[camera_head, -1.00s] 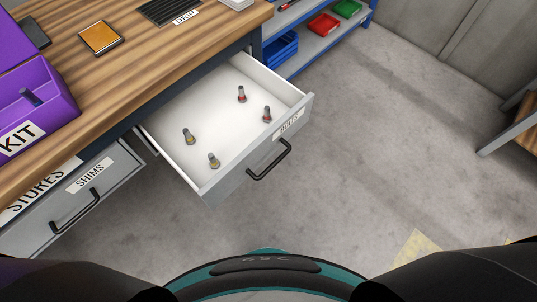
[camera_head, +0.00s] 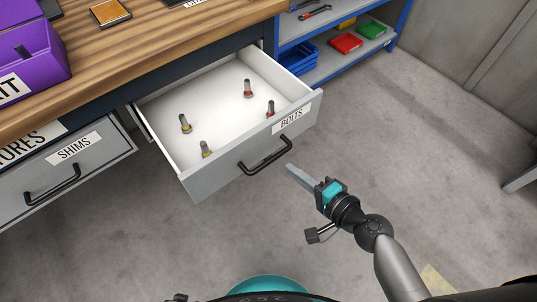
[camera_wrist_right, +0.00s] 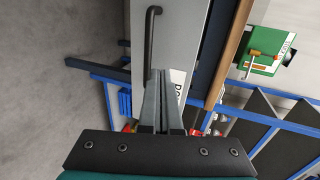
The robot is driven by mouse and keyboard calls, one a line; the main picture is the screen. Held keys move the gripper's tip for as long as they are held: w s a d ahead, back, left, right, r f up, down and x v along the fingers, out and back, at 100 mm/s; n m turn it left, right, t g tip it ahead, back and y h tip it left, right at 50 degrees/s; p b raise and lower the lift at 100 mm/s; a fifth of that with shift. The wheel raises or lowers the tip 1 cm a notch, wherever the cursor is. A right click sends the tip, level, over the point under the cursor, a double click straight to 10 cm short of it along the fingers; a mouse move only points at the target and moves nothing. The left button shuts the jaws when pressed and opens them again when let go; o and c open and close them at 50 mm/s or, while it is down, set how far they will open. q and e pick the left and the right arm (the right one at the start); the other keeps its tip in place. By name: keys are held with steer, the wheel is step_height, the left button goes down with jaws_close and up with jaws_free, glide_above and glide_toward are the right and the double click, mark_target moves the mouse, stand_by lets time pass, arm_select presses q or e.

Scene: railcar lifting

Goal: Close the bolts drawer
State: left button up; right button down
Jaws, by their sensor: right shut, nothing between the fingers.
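The bolts drawer (camera_head: 222,171) is pulled out of the bench, and several bolts (camera_head: 248,88) stand inside it. Its front carries a BOLTS label and a black bar handle (camera_head: 266,157). My right gripper (camera_head: 289,168) is shut and empty, just in front of the drawer front, near the right end of the handle. In the right wrist view the shut fingers (camera_wrist_right: 161,75) point at the drawer front (camera_wrist_right: 178,35), beside the handle (camera_wrist_right: 149,50); whether they touch it I cannot tell. My left gripper is not in view.
The shims drawer (camera_head: 70,175) at the left is shut. A purple kit box (camera_head: 35,60) sits on the wooden bench top (camera_head: 130,55). A blue shelf (camera_head: 340,60) with small bins stands behind at the right. The floor (camera_head: 440,160) at the right is clear.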

mark_target(262, 146)
steer(key=x, duration=0.8)
steer(key=shift+w+a+b, duration=0.2)
steer(key=shift+w+b, duration=0.2)
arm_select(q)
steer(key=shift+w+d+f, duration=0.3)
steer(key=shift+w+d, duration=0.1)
arm_select(e)
steer(key=shift+w+a+f, duration=0.15)
steer(key=shift+w+a, duration=0.15)
steer(key=shift+w, duration=0.05)
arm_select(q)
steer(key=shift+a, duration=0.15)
